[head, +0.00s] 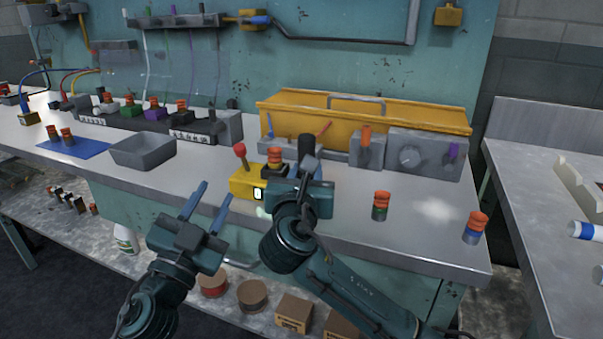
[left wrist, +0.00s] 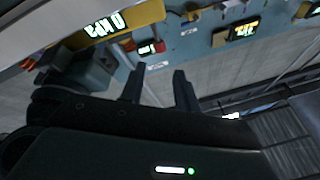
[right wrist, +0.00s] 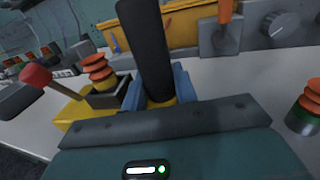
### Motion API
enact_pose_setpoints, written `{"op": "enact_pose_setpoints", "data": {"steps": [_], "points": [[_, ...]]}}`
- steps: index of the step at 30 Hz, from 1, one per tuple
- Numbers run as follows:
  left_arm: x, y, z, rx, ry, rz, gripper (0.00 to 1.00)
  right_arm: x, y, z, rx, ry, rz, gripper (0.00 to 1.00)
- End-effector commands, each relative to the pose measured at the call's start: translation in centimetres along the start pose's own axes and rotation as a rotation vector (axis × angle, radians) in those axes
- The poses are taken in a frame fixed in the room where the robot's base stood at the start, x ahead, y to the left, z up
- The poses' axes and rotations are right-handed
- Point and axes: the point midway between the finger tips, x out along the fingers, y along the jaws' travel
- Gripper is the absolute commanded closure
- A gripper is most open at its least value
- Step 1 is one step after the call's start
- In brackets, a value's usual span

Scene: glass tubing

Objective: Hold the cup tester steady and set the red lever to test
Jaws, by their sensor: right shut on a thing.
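The cup tester (head: 243,184) is a yellow box on the bench. Its red-knobbed lever (head: 239,150) stands at its left side and also shows in the right wrist view (right wrist: 38,77). An orange-banded cup (right wrist: 97,72) sits in the tester's dark socket. The black upright handle (right wrist: 145,45) is at the tester's right side. My right gripper (right wrist: 158,88) is shut around the lower part of this handle; my right wrist hides part of the tester in the head view. My left gripper (head: 214,197) is open and empty, in front of the bench edge, left of the tester.
A grey bin (head: 143,152) and a blue mat (head: 75,147) with two cups lie to the left. Two loose cups (head: 381,206) (head: 476,228) stand to the right. Behind the tester are a yellow tool box (head: 420,116) and a grey panel with levers (head: 425,160).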

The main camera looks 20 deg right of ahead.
Motion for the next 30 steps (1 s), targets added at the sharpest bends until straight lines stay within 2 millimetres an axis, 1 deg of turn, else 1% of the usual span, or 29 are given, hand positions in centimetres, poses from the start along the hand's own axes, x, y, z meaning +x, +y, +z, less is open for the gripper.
{"op": "enact_pose_setpoints", "data": {"steps": [1, 5, 8, 11, 15, 18, 21, 25, 30], "points": [[-0.1, 0.0, 0.1, 0.01, 0.0, 0.001, 0.73, 0.0, 0.0, -0.1, 0.0, 0.001, 0.0, 1.0], [-0.6, -0.2, 0.4, 0.105, 0.009, 0.012, 0.83, 0.0, 0.0, -0.1, 0.0, 0.002, 0.0, 1.0], [-1.4, -0.5, 0.8, 0.254, 0.027, 0.027, 0.91, 0.0, 0.0, -0.1, 0.0, 0.002, 0.0, 1.0], [-2.4, -0.8, 1.3, 0.439, 0.054, 0.041, 1.0, 0.0, 0.0, -0.1, 0.0, 0.002, 0.0, 1.0], [-3.9, -1.4, 1.8, 0.693, 0.099, 0.049, 1.0, 0.0, 0.0, -0.1, 0.0, 0.002, 0.0, 1.0], [-4.8, -1.6, 2.0, 0.844, 0.128, 0.048, 1.0, 0.0, 0.0, -0.1, 0.0, 0.002, 0.0, 1.0], [-5.5, -1.9, 2.1, 0.954, 0.15, 0.044, 1.0, 0.0, 0.0, -0.1, 0.0, 0.002, 0.0, 1.0], [-6.0, -2.0, 2.2, 1.032, 0.167, 0.039, 1.0, 0.0, 0.0, -0.1, 0.0, 0.003, 0.0, 1.0], [-6.1, -2.1, 2.2, 1.052, 0.17, 0.038, 1.0, 0.0, 0.0, -0.1, 0.0, 0.003, 0.0, 1.0]]}}
